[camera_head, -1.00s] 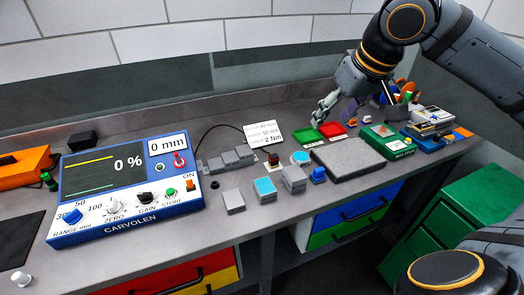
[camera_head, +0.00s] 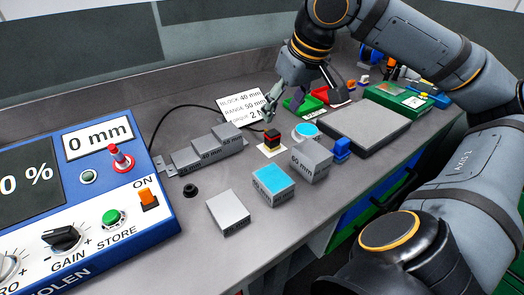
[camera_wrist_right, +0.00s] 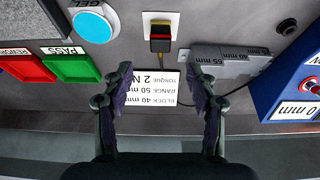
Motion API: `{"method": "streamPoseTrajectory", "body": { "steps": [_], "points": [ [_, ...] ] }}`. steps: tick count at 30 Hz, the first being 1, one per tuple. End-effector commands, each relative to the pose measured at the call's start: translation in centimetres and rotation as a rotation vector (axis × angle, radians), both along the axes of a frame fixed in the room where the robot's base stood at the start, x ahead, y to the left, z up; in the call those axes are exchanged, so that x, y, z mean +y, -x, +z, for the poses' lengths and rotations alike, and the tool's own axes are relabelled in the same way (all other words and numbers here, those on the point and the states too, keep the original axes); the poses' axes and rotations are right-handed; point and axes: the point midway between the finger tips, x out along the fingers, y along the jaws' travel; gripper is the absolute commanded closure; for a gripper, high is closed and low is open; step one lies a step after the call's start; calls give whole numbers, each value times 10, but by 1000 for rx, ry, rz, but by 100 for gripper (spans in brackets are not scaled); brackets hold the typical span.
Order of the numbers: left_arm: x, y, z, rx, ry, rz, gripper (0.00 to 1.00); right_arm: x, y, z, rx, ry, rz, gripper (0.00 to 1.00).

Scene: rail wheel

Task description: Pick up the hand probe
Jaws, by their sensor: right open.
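The hand probe (camera_head: 272,139), a small black and red block, stands on a white pad on the bench. It also shows in the right wrist view (camera_wrist_right: 160,40), top centre, with a yellow band and a dark cable close by. My right gripper (camera_head: 277,108) hangs over the bench just behind the probe, near the white label card. In the right wrist view my open, empty fingers (camera_wrist_right: 159,92) stand apart on either side of the card, and the probe lies beyond their tips, roughly centred between them. My left gripper is not in view.
The blue instrument (camera_head: 120,215) stands at the left. A stepped grey block (camera_head: 210,150) lies left of the probe, the gel pot (camera_head: 305,131) right of it. Grey blocks (camera_head: 270,185) stand in front. The white card (camera_head: 240,105) lies behind.

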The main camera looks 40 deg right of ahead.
Motion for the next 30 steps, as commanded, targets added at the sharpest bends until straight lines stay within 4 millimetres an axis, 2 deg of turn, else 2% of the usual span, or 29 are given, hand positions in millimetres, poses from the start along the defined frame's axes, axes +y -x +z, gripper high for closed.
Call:
{"method": "streamPoseTrajectory", "body": {
  "steps": [1, 7, 12, 15, 22, 30],
  "points": [
    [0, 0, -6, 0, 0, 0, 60, 0, 0, -7, 0, 1, 0, 42],
    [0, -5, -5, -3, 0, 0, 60, 0, -1, -10, 1, 0, 0, 42],
    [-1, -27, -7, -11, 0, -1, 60, -1, -12, -40, 3, -2, 1, 42],
    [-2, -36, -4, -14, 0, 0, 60, -2, -18, -51, 2, -1, 0, 42],
    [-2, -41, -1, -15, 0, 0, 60, -2, -22, -58, 1, 0, 0, 42],
    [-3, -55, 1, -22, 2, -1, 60, -4, -40, -97, 2, -1, 0, 42]
  ]
}}
